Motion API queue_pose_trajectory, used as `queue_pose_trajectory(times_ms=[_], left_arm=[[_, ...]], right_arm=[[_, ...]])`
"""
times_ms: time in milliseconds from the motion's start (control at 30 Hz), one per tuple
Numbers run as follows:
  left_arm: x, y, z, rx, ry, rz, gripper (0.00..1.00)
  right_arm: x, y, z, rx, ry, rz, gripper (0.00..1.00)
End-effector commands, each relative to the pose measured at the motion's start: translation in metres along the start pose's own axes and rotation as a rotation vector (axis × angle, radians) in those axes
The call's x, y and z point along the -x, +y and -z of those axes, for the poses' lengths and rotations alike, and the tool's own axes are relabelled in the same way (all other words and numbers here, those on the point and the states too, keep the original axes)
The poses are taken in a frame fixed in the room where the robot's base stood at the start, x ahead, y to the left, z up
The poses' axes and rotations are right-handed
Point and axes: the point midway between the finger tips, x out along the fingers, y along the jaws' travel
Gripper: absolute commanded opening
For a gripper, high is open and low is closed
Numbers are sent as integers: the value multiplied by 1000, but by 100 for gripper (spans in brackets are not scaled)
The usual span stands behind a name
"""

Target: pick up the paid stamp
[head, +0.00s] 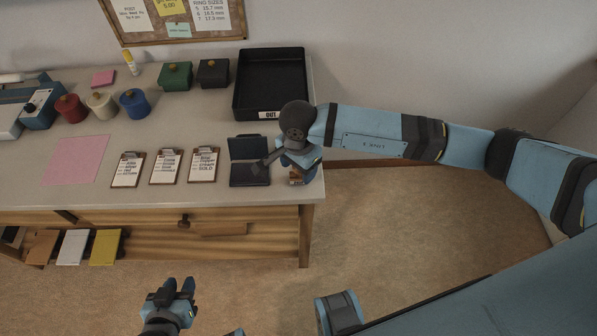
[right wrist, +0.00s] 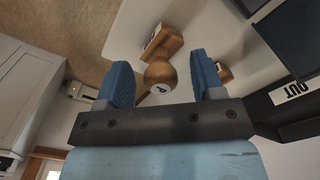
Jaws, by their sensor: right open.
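In the right wrist view a wooden stamp with a round knob (right wrist: 161,76) and a block base (right wrist: 161,42) stands between and beyond the fingers of my right gripper (right wrist: 164,82). The knob carries a small mark that I cannot read, so I cannot tell that it is the paid stamp. A second wooden piece (right wrist: 224,72) is mostly hidden behind the right-hand finger. In the head view my right gripper (head: 299,161) is over the desk's right end, with a wooden stamp (head: 296,180) just below it. It is open and holds nothing. My left gripper (head: 178,287) is open and empty, in front of the desk.
An open dark ink pad case (head: 250,174) lies just left of the right gripper. A black OUT tray (head: 268,74) stands behind it. Several clipboards (head: 204,165) and a pink sheet (head: 80,160) lie further left. The desk's right edge is close to the stamp.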

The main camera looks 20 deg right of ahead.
Motion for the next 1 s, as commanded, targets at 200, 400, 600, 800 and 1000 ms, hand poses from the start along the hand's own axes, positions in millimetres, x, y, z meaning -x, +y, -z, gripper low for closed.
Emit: queue_pose_trajectory(times_ms=[200,400,600,800,1000], left_arm=[[0,0,-1,-1,-3,1,34],[0,-1,-2,-3,-3,1,34],[0,-2,-2,-3,-4,2,34],[0,-2,-2,-3,-4,2,34],[0,-2,-2,-3,-3,2,34]], right_arm=[[-13,-1,0,0,1,2,62],[-13,0,1,0,1,2,41],[-13,0,1,0,1,1,8],[-13,0,1,0,1,1,8],[-9,-1,1,0,1,3,8]])
